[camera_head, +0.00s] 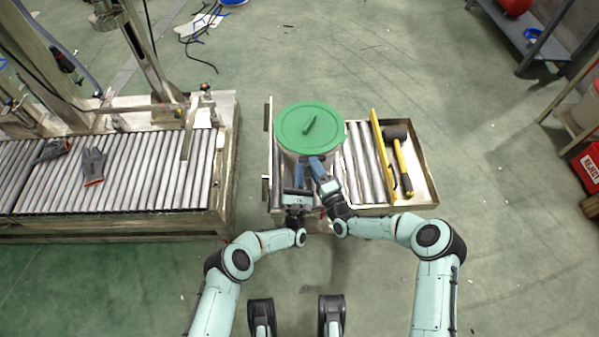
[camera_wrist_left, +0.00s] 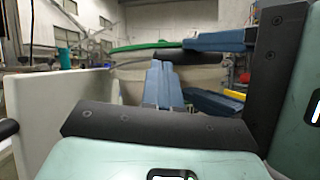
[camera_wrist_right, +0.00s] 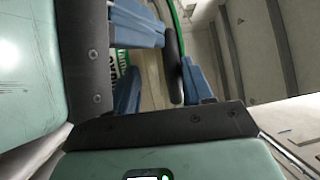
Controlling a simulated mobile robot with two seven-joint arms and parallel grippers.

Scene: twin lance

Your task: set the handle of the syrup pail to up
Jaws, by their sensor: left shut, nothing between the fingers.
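The syrup pail (camera_head: 291,153) stands on the short roller section under a round green lid (camera_head: 290,125). In the right wrist view the pail's green print shows behind the handle's dark grip (camera_wrist_right: 173,55). In the left wrist view the grip (camera_wrist_left: 190,58) lies level at the pail's near side, just below the lid's height; the handle's exact tilt is unclear. My left gripper (camera_head: 299,178) is shut and empty, its tips pointing at the grip; whether they touch is unclear. My right gripper (camera_head: 318,166) is open, its fingers on either side of the grip, apparently not clamped.
A mallet (camera_head: 403,165) lies right of the pail, beyond a yellow rail (camera_head: 382,155). A red reject bin (camera_head: 590,168) is far right. Floor is clear around the short section.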

